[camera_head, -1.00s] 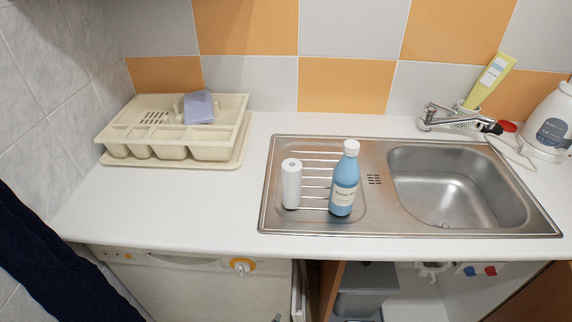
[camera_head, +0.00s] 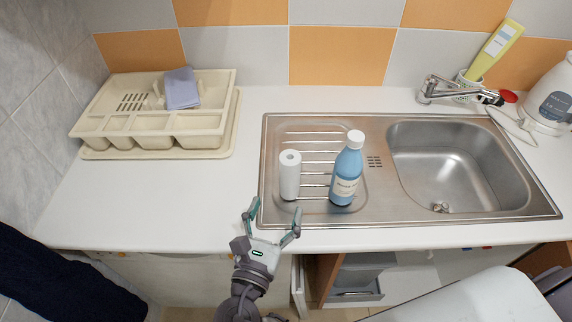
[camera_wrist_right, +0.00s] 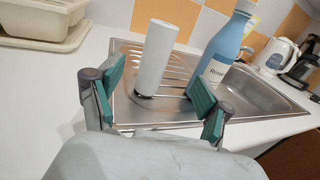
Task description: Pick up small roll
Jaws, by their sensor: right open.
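The small roll (camera_head: 289,175) is a white upright cylinder standing on the ribbed drainboard of the steel sink, just left of a blue bottle. My right gripper (camera_head: 273,216) is open and empty at the counter's front edge, in front of the roll and a little left of it. In the right wrist view the roll (camera_wrist_right: 156,58) stands beyond and between the spread green fingertips (camera_wrist_right: 158,85), apart from them. The left gripper is not seen.
The blue bottle (camera_head: 347,170) with a white cap stands close to the roll's right. The sink basin (camera_head: 450,165) lies further right, with a tap (camera_head: 445,90). A cream dish rack (camera_head: 160,110) is at the back left. The counter (camera_head: 130,205) between is clear.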

